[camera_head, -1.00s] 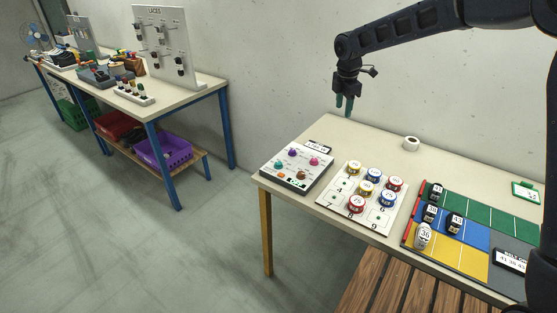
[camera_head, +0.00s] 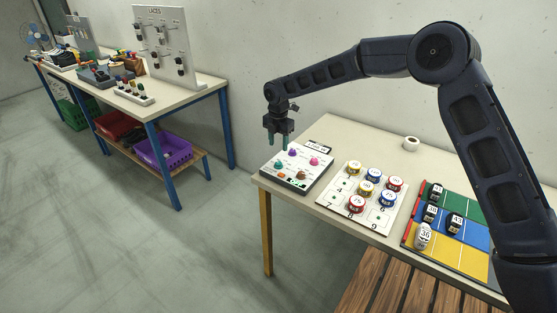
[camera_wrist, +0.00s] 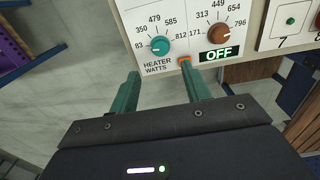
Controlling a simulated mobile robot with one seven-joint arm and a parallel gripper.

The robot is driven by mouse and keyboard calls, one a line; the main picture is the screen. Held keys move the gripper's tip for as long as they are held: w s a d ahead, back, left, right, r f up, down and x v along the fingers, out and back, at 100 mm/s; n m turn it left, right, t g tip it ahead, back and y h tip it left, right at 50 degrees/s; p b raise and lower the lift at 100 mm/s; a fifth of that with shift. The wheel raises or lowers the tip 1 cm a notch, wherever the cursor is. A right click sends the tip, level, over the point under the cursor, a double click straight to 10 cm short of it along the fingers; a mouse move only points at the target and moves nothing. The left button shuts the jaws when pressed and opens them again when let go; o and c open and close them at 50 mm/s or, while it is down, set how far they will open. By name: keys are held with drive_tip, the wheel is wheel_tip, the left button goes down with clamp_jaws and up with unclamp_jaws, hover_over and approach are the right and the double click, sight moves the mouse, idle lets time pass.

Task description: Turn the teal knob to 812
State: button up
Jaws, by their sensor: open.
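The teal knob (camera_wrist: 160,46) sits on a pale control panel (camera_wrist: 142,14), above the words HEATER WATTS. Its dial numbers are 83, 350, 479, 585 and 812, with 812 at its right; its pointer is too small to read surely. The teal knob also shows in the head view (camera_head: 278,163), on the panel's left front part. My gripper (camera_wrist: 160,73) is open and empty, its two green fingers apart, with the knob beyond the gap between the tips. In the head view my gripper (camera_head: 277,147) hangs pointing down above the panel's left side, apart from the knob.
A brown knob (camera_wrist: 219,33), an orange switch (camera_wrist: 184,61) and a display reading OFF (camera_wrist: 215,54) are close by. Purple (camera_head: 292,152) and pink (camera_head: 314,161) knobs stand behind. A numbered board (camera_head: 340,202) with several round tins lies to the right.

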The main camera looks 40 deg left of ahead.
sight(278, 163)
wheel_tip(278, 163, down, 8)
drive_tip(key=shift+f, duration=0.2)
idle(0.3)
drive_tip(key=c, duration=1)
